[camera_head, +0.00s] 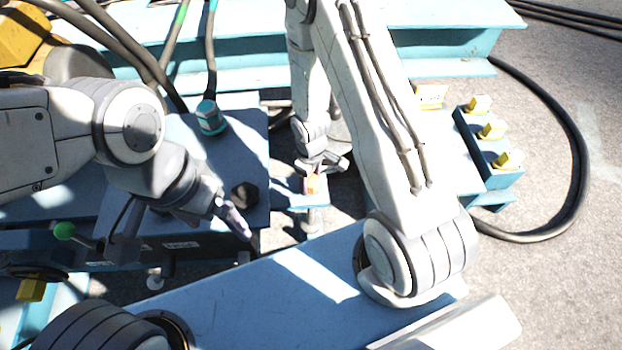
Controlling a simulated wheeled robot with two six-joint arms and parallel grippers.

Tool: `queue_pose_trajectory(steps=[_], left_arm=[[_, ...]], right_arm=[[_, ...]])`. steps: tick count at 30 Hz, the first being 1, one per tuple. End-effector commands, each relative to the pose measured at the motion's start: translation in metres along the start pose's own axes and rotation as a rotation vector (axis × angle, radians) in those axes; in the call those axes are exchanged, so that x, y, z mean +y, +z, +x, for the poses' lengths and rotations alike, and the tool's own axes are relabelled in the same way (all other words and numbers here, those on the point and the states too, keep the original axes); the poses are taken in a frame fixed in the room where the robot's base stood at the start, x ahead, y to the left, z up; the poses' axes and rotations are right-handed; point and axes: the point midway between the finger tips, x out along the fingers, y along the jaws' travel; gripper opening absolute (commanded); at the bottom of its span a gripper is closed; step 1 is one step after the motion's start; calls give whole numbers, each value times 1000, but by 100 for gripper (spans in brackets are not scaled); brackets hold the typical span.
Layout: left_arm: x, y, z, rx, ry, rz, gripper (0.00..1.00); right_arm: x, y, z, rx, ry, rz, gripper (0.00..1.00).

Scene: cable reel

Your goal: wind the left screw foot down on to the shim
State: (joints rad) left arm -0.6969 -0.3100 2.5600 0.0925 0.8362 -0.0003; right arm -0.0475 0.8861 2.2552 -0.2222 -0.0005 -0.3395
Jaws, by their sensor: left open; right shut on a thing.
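My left gripper (212,214) is open, with its fingers just left of and below a dark hex head (245,195) on a blue block. I cannot tell whether they touch. A screw foot with a pale round pad (155,281) shows under the block's front edge. Another slim post with a foot (312,222) stands below my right gripper. My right gripper (322,165) points down and is shut on a small orange-yellow piece (312,184), partly hidden by the fingers. I cannot make out a shim under either foot.
A blue rack (487,160) with yellow blocks stands at the right, near a thick black cable (578,165). A green-knobbed lever (65,231) is at the left. A teal hex fitting (210,117) stands on the blue block (190,135). Grey ground is open at the far right.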

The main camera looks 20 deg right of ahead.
Motion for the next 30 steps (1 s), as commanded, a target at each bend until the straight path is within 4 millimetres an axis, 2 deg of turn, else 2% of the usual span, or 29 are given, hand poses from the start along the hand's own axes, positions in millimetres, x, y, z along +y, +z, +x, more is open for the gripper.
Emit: queue_pose_trajectory(steps=[12, 28, 29, 30], left_arm=[[0, 0, 0, 0, 0, 0, 95], [0, 0, 0, 0, 0, 0, 95], [0, 0, 0, 0, 0, 0, 95], [0, 0, 0, 0, 0, 0, 95]], right_arm=[[-1, 1, 0, -4, -2, 174, 10], [-1, 2, 0, -5, -2, 191, 10], [-1, 1, 0, -5, -2, 191, 77], [-1, 1, 0, -4, -2, 191, 92]])
